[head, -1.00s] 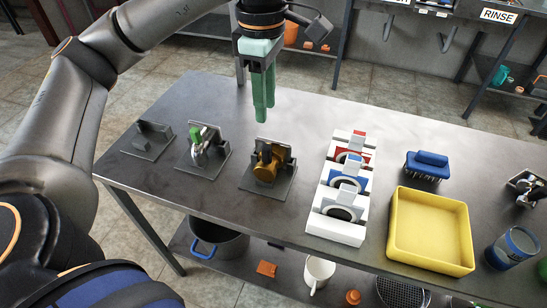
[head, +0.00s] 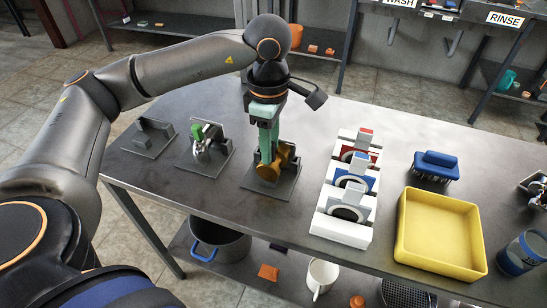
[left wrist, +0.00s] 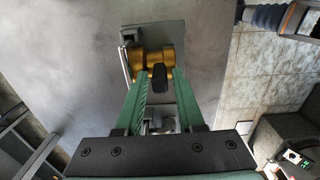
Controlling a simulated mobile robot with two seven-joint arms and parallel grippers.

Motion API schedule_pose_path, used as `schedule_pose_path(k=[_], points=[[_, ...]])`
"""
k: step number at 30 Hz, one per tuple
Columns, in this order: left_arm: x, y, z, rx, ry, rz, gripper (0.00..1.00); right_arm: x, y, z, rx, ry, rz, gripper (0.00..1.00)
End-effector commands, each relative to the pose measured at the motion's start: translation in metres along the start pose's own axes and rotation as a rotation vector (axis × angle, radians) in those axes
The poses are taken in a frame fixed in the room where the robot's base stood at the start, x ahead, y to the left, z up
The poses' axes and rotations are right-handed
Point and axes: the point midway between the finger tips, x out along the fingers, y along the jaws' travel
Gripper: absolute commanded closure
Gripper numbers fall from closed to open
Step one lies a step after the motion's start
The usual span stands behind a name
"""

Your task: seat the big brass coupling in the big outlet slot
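The big brass coupling (head: 273,172) sits in a dark grey stand (head: 263,188) on the metal table. My left gripper (head: 267,155) is down at the coupling, fingers pointing at it. In the left wrist view, the brass body (left wrist: 150,62) lies beyond the fingertips, with a dark lever (left wrist: 158,77) between the two green fingers, which are apart. I cannot tell whether they touch it. A white outlet block (head: 340,228) to the right has ring-shaped slots marked red, blue and grey-white; which is the big one is not clear. My right gripper is not in view.
A silver coupling with a green part (head: 197,135) stands in another holder to the left, beside an empty-looking holder (head: 148,137). A yellow tray (head: 438,270), blue brush (head: 436,165) and blue-grey can (head: 521,252) are at the right. The table behind the outlet block is clear.

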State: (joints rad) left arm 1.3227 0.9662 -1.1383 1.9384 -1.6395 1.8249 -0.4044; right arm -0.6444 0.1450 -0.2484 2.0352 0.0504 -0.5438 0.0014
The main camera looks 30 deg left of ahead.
Motion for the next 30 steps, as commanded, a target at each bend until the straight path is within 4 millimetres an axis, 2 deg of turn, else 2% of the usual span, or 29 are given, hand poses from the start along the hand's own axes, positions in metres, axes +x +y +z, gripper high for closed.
schedule_pose_path(k=[6,16,30], points=[[0.0007,0.0,-0.0001,0.0,0.0,0.0,0.64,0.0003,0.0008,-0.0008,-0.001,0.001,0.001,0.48],[0.0003,0.0001,-0.0001,0.0,0.0,0.0,1.0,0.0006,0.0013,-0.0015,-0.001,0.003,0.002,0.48],[0.0,0.0002,0.0,0.0,0.0,0.0,1.0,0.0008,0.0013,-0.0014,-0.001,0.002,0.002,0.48]])
